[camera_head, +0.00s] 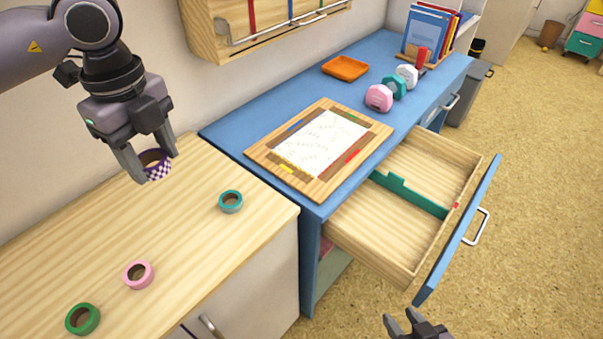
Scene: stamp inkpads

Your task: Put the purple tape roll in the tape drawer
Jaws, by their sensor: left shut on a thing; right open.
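The purple tape roll (158,170) has a purple-and-white checked side. My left gripper (150,166) is shut on it and holds it above the light wooden counter at the left. The open drawer (388,217) juts out from the blue desk at the right. It is a wooden tray with a blue front, split by a green divider (412,195), and both compartments look empty. My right gripper (402,318) is open and empty at the bottom edge, below the drawer front; only its tip shows.
Teal (231,201), pink (138,274) and green (82,319) tape rolls lie on the counter. A wooden wall rack (205,30) hangs above.

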